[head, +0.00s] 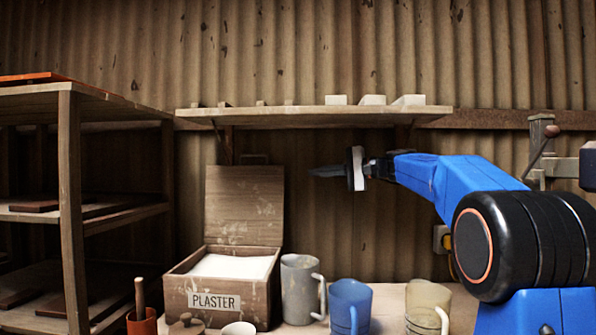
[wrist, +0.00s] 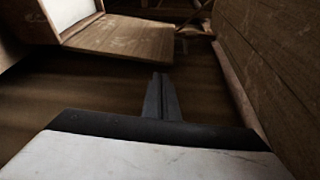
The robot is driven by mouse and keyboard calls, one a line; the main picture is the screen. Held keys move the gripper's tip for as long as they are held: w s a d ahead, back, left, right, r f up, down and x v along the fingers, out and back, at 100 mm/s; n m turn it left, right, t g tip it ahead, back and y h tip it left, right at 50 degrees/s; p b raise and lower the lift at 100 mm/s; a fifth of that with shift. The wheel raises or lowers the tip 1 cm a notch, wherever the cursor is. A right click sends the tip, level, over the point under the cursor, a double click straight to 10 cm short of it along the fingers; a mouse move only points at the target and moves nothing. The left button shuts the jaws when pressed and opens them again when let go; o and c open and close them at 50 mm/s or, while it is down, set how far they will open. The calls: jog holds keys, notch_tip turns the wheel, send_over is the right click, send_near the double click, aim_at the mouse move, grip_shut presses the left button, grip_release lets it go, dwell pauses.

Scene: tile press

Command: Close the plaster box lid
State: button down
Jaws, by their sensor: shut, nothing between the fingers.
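The plaster box (head: 213,301) is a wooden crate labelled PLASTER, filled with white plaster, on the bench. Its wooden lid (head: 243,205) stands open, roughly upright at the back of the box. In the wrist view the lid (wrist: 122,40) shows at upper left, beside the white plaster (wrist: 66,10). My gripper (head: 312,171) is shut and empty. It is right of the lid, near the height of its top edge, with a gap between them. In the wrist view my fingers (wrist: 160,80) point toward the lid's side without touching it.
A wall shelf (head: 315,115) with small white blocks runs above the lid and my gripper. A grey mug (head: 299,288), a blue mug (head: 350,305) and a beige mug (head: 428,305) stand right of the box. A wooden rack (head: 70,200) is at left; corrugated wall behind.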

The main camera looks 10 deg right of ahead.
aim_at(293, 169)
jog(key=w+a, duration=0.4)
jog(key=w, duration=0.1)
jog(key=w+a, duration=0.2)
jog(key=shift+w+a+r, duration=0.25)
jog(key=shift+r, duration=0.1)
jog(key=shift+s, duration=0.15)
dwell(0.3)
jog(key=shift+s+a+r+t+y, duration=0.2)
jog(key=shift+s+t+y, duration=0.1)
jog(key=shift+s, duration=0.2)
jog(key=s+a+f+n+y, duration=0.1)
jog(key=s+a+n, duration=0.1)
jog(key=s+n, duration=0.35)
jog(key=s+a+f+n+y, duration=0.1)
jog(key=s+a+f+n, duration=0.15)
jog(key=s, duration=0.65)
jog(key=s+a+f+n+g+y, duration=0.1)
jog(key=s+a+f+n+y, duration=0.2)
jog(key=s+f+n, duration=0.6)
jog(key=shift+s+a+f+g, duration=0.3)
jog(key=shift+s+a+f, duration=0.1)
jog(key=shift+s+f, duration=0.55)
